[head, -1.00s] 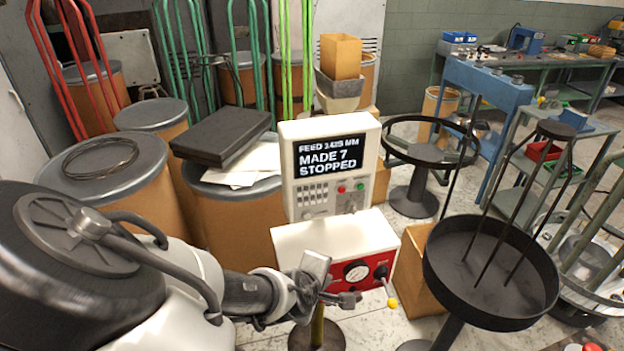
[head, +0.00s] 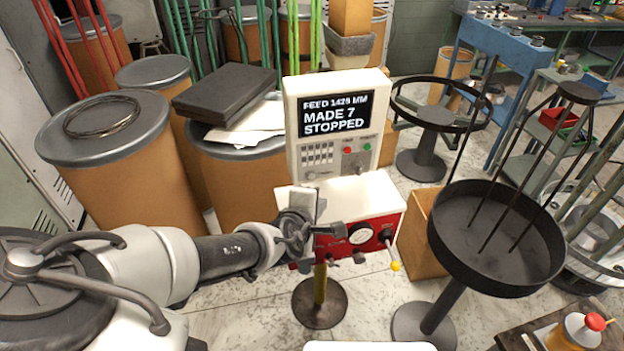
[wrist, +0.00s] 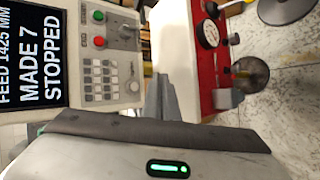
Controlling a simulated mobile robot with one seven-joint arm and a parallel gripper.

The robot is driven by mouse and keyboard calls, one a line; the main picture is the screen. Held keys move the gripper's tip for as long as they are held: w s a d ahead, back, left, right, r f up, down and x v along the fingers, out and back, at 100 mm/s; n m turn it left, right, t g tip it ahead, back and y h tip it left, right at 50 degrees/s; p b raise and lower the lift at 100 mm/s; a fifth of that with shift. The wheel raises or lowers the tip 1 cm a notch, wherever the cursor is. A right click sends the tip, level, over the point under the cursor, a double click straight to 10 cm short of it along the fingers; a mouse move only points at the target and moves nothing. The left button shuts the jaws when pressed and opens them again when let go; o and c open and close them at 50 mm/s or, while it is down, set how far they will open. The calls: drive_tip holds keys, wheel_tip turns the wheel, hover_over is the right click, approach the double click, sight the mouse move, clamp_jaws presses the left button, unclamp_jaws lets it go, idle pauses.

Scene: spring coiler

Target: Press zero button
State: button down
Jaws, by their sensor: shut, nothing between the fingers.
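The control box (head: 338,120) stands upright with a lit screen reading FEED 1425 MM, MADE 7, STOPPED. Below the screen are a keypad (head: 318,154), a red button (head: 347,150) and a green button (head: 365,147). They also show in the wrist view, as the keypad (wrist: 100,78), red button (wrist: 99,41) and green button (wrist: 98,16). No label reading zero is legible. My gripper (head: 338,230) is shut and empty. In the head view it overlaps the left of the red front panel (head: 374,223), below the control box; contact cannot be told.
The red panel carries a gauge (head: 361,233), a black knob (head: 386,235) and a yellow-tipped lever (head: 395,266). A black round tray stand (head: 495,262) stands at right. Brown drums (head: 135,165) fill the left. Some floor is clear in front.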

sight(312, 176)
drive_tip(key=w+a, duration=0.1)
drive_tip(key=w, duration=0.5)
drive_tip(key=shift+a, duration=0.3)
idle(1.8)
drive_tip(key=shift+w+a, duration=0.15)
drive_tip(key=shift+w, duration=0.2)
drive_tip(key=shift+w+a, duration=0.1)
drive_tip(key=shift+w, duration=0.25)
idle(0.7)
drive_tip(key=shift+s+d+p, duration=0.2)
drive_tip(key=shift+s+p, duration=0.4)
drive_tip(key=shift+s, duration=0.15)
